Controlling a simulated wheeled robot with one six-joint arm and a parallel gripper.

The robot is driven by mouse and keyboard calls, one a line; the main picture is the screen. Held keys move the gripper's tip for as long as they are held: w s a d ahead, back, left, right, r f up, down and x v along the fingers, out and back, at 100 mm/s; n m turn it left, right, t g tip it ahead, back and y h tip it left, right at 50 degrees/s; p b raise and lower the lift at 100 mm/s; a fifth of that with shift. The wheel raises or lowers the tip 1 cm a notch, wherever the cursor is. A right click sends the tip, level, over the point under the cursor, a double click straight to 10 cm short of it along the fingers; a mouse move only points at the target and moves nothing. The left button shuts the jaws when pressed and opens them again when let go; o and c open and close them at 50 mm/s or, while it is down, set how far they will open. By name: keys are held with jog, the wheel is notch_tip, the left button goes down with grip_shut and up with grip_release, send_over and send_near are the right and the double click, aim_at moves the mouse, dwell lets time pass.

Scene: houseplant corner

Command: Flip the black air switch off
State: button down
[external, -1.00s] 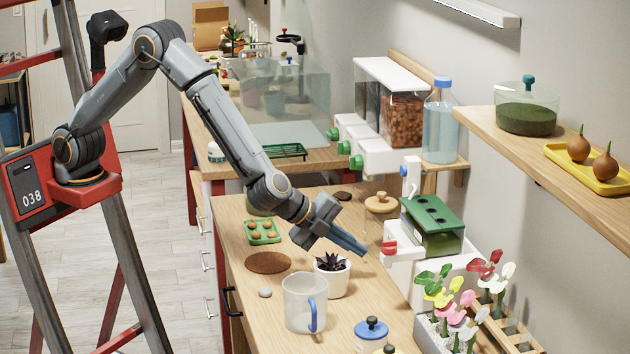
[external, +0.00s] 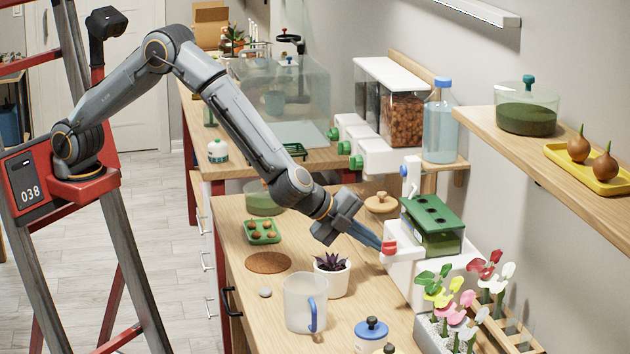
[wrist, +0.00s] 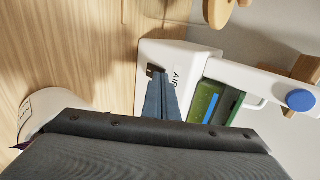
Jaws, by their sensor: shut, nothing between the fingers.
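The black air switch (wrist: 154,70) is a small dark rocker on the top of a white housing (wrist: 185,53) printed "AIR" in the wrist view. My gripper (wrist: 160,88) is shut and empty, its blue-grey fingertips right at the switch and covering part of it. I cannot tell whether they touch it, or which way the rocker lies. In the external view my gripper (external: 377,245) reaches the near-left end of the white housing (external: 403,262), beside a red part (external: 389,247). The black switch cannot be made out there.
A green-lidded tank (external: 432,225) stands against the housing. A potted succulent (external: 332,272) and a clear mug (external: 305,300) stand below my gripper, with colourful flowers (external: 460,290) to the right. A wooden knobbed lid (external: 381,203) lies behind.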

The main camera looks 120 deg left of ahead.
jog(key=shift+w+r, duration=0.1)
jog(key=shift+r, duration=0.1)
jog(key=shift+r, duration=0.65)
jog(key=b+v, duration=0.3)
jog(key=v, duration=1)
jog(key=shift+r+b, duration=0.15)
jog(key=shift+b, duration=0.2)
jog(key=shift+a, duration=0.1)
